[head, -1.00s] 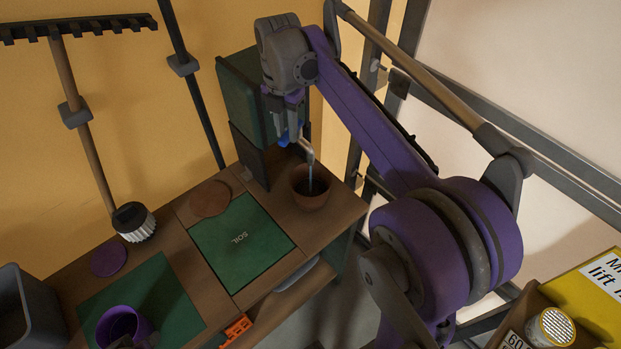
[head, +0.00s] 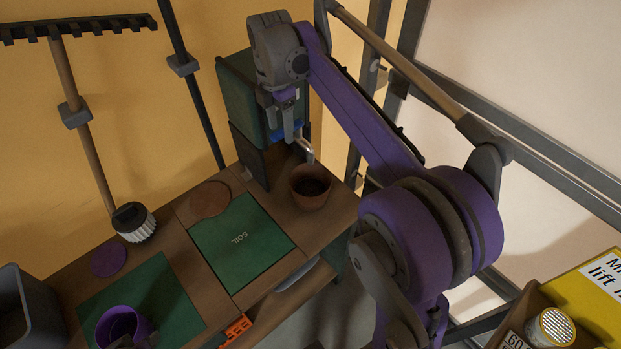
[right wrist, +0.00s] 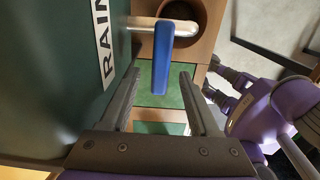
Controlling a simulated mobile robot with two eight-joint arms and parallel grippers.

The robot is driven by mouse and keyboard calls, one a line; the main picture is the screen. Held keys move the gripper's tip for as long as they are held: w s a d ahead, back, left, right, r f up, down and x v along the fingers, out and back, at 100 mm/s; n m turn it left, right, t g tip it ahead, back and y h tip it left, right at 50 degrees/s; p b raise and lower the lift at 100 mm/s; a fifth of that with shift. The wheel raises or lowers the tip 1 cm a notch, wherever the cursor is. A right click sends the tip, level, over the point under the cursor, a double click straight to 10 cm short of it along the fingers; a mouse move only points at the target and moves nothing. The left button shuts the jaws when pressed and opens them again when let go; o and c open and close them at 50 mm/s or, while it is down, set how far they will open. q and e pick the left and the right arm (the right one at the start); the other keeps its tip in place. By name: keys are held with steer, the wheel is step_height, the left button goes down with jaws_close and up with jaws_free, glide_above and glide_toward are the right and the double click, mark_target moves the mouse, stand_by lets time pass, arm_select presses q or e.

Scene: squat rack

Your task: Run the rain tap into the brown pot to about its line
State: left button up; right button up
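The brown pot (head: 310,199) stands upright on the wooden bench under the tap spout (head: 307,152). Its inside is dark; I cannot make out its line or a level. The green rain tank (head: 237,92) is behind the tap, and its RAIN label (right wrist: 103,42) shows in the right wrist view. My right gripper (head: 280,122) is at the tap, in front of the tank. Its fingers are open either side of the blue tap lever (right wrist: 167,70), with gaps visible in the right wrist view. No water stream shows from the spout now. My left gripper is not seen.
A green SOIL panel (head: 240,250) and a brown disc (head: 209,199) are left of the pot. A purple pot (head: 122,322) is on a green mat (head: 165,295) at the front left. A brush (head: 133,222) and rack posts stand nearby.

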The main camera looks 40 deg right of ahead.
steer(key=shift+r+p, duration=1.9)
steer(key=shift+r, duration=1.65)
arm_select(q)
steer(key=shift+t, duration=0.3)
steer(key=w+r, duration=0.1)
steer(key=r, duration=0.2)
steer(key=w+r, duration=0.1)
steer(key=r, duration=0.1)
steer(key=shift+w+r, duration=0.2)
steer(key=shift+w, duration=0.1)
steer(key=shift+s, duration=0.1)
arm_select(e)
steer(key=s+a+f+m+t, duration=0.3)
steer(key=s+a+f+m, duration=0.2)
steer(key=s+f+m, duration=0.3)
steer(key=s+a+f+m+t, duration=0.3)
steer(key=s+a+f+m, duration=0.2)
steer(key=s+m, duration=0.5)
step_height(320, 180, down, 3)
steer(key=shift+s+a+r+m, duration=0.1)
steer(key=shift+s+a+m, duration=0.05)
steer(key=shift+m, duration=0.15)
